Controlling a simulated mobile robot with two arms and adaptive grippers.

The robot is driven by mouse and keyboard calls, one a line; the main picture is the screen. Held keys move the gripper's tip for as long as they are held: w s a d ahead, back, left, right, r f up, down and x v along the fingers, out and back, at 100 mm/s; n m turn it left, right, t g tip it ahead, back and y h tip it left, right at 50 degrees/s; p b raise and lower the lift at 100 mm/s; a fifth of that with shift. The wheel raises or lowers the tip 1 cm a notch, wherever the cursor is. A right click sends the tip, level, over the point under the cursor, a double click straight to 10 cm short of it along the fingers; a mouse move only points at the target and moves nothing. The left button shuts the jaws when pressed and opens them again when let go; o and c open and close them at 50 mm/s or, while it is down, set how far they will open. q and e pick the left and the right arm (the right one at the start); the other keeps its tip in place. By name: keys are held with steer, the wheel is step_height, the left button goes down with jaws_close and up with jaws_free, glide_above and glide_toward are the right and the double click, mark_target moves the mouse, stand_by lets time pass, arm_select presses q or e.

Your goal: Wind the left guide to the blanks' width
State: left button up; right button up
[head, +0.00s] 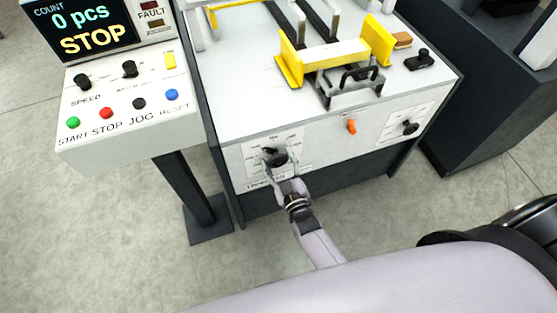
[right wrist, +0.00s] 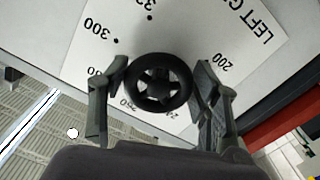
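A black handwheel (head: 277,157) sits on the machine's front panel, at the middle of a white scale plate (right wrist: 195,35) with numbers such as 200 and 300 and the cut-off words "LEFT G". In the right wrist view the wheel (right wrist: 159,84) is round with a star-shaped hub. My right gripper (head: 282,174) is at the wheel, one finger on each side. Its fingers stand apart, with a small gap visible at the right one; contact at the left one is unclear. The yellow left guide (head: 289,62) stands on the machine top. My left gripper is not in view.
A yellow right guide (head: 378,40) and a grey bracket (head: 348,85) are on the machine top. An orange knob (head: 351,126) and another black knob (head: 410,127) are on the front panel. A control console (head: 125,100) showing STOP stands at left.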

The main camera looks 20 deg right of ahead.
steer(key=o, duration=0.4)
steer(key=shift+c, duration=0.2)
steer(key=shift+r, duration=0.1)
steer(key=s, duration=1.2)
steer(key=shift+d, duration=0.2)
steer(key=s+f+m+g+y, duration=0.1)
steer(key=s+f+g, duration=0.4)
steer(key=f, duration=0.6)
steer(key=s+f+g, duration=0.4)
steer(key=s+f, duration=0.2)
steer(key=f, duration=0.6)
steer(key=s+d+f+g, duration=0.3)
steer(key=s+f, duration=0.3)
steer(key=s, duration=0.3)
steer(key=shift+s+d+f+m+g+h, duration=0.2)
steer(key=shift+s+f+m+g+h, duration=0.1)
steer(key=shift+f+g, duration=0.15)
steer(key=s+d+f+g, duration=0.1)
steer(key=s, duration=0.2)
steer(key=s+d+f+g, duration=0.1)
steer(key=s+d, duration=0.1)
steer(key=s, duration=0.2)
steer(key=s+d+f+m+g+h, duration=0.1)
steer(key=s+g, duration=0.1)
steer(key=s, duration=0.1)
steer(key=shift+s+d+f, duration=0.3)
steer(key=shift+d+f, duration=0.1)
steer(key=shift+c, duration=0.2)
